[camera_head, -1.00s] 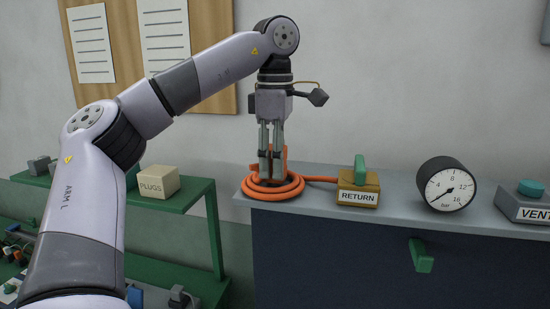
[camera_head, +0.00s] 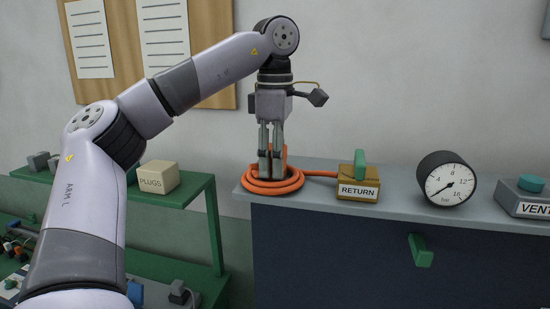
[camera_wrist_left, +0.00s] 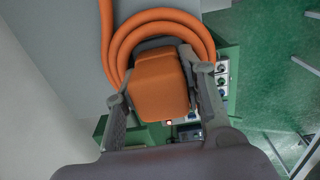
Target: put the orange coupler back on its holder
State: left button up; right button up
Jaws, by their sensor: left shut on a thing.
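My left gripper (camera_head: 271,174) points straight down over the left end of the grey cabinet top, with its fingertips inside the ring of a coiled orange hose (camera_head: 264,187). It is shut on the orange coupler, a rounded block (camera_wrist_left: 160,85) between the fingers in the left wrist view. In the head view the fingers and the coil hide most of the coupler. In the wrist view the hose loops around the coupler's far side. I cannot make out which thing is the holder. My right gripper is not in view.
Right of the coil stand a yellow box (camera_head: 358,191) marked RETURN with a green handle, a round pressure gauge (camera_head: 447,180) and a grey VENT box (camera_head: 525,197). A green shelf (camera_head: 190,195) with a PLUGS box (camera_head: 158,178) stands left. A wall rises behind.

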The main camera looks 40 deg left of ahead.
pick_arm(q)
jog(key=shift+f, duration=0.1)
dwell(0.3)
jog(key=o, duration=1.3)
jog(key=shift+o, duration=0.2)
notch_tip(320, 180, up, 11)
jog(key=shift+d+f, duration=0.1)
jog(key=shift+r, duration=0.6)
